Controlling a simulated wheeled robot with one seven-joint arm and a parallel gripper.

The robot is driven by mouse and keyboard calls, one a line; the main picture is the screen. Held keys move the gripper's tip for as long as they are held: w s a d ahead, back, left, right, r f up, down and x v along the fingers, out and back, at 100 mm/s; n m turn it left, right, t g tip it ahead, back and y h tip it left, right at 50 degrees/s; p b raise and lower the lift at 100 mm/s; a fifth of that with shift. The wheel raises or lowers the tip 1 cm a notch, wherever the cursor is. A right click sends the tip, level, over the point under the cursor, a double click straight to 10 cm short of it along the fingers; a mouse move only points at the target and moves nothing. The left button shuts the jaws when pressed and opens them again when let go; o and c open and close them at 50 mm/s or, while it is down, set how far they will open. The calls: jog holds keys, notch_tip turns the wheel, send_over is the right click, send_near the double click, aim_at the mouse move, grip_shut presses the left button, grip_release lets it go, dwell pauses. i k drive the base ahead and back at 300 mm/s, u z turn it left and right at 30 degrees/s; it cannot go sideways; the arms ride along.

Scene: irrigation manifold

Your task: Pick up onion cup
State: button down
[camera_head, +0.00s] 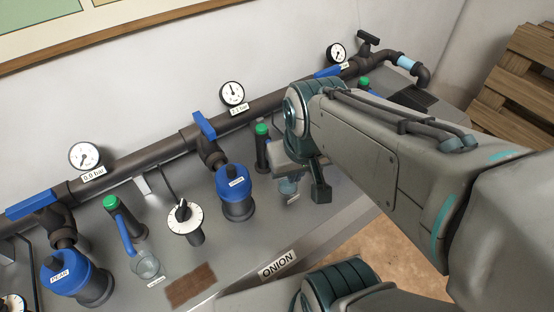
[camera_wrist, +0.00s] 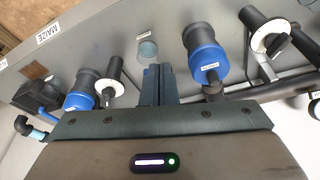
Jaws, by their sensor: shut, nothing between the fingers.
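A small clear bluish cup stands on the grey bench just right of the blue-topped ONION valve (camera_head: 236,180). I take this as the onion cup (camera_head: 288,186); its small tag is too small to read. In the wrist view the cup (camera_wrist: 148,49) shows just past the fingertips, slightly left. My gripper (camera_wrist: 158,68) is shut and empty, with its fingers pointing towards the cup. A gap or contact between them cannot be told. In the head view my arm reaches in from the right, and my gripper partly covers the cup's surroundings.
A second clear cup (camera_head: 146,266) stands further left, near a dial (camera_head: 184,218). The PEAR valve (camera_head: 70,280), green-capped taps and a dark pipe (camera_head: 120,165) with gauges line the back. An ONION sign (camera_head: 278,264) marks the bench's front edge, near a brown pad (camera_head: 191,287).

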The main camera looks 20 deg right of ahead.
aim_at(286, 192)
jog(key=u, duration=0.05)
jog(key=k, duration=0.5)
jog(key=z, duration=1.75)
jog(key=i, duration=1.25)
jog(key=u, duration=2.9)
